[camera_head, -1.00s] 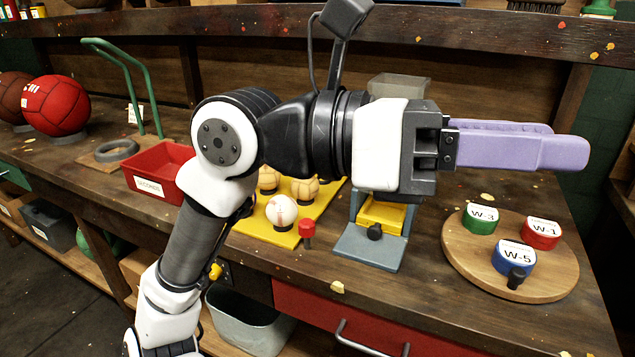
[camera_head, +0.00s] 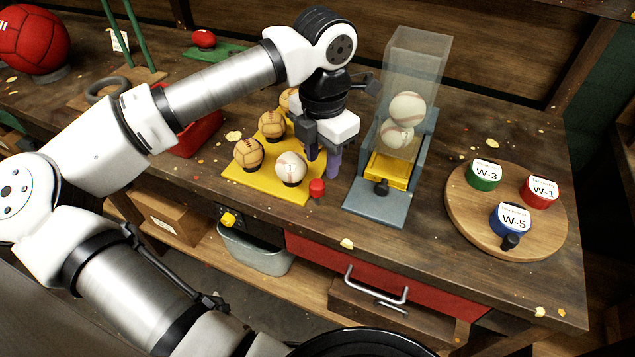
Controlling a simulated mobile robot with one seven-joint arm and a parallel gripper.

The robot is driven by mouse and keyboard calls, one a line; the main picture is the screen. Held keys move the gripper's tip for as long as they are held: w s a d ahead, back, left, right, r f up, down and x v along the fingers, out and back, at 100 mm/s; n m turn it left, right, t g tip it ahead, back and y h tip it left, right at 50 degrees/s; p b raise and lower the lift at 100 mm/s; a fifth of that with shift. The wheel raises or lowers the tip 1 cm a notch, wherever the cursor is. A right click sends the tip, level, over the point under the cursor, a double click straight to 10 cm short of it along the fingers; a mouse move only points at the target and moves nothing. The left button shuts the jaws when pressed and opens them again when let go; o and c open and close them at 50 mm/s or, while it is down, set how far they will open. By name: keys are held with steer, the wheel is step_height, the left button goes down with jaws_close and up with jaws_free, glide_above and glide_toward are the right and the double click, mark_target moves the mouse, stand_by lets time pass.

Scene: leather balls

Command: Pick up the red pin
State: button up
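Several tan and white balls sit on this board, with a white one (camera_head: 291,169) just left of the pin. My gripper (camera_head: 323,164) points down with its purple fingers spread apart. It is just behind and above the pin, near the board's right edge. I see nothing between the fingers, though the gripper body partly hides the space behind them.
A grey dispenser (camera_head: 368,207) with a clear chute (camera_head: 412,62) holding white balls stands close to the right of the gripper. A round wooden board (camera_head: 466,222) with labelled coloured pucks is farther right. The table edge and red drawer (camera_head: 430,285) lie in front.

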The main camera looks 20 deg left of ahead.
mark_target(317, 183)
step_height(317, 183, down, 3)
steer(key=shift+f, duration=0.1)
steer(key=shift+s+a+f+p, duration=0.15)
steer(key=shift+f+p, duration=0.5)
steer(key=shift+f, duration=0.7)
steer(key=shift+s+a+f+p, duration=0.15)
steer(key=shift+f+p, duration=0.5)
steer(key=shift+f, duration=0.65)
steer(key=c, duration=0.7)
steer(key=shift+r, duration=0.15)
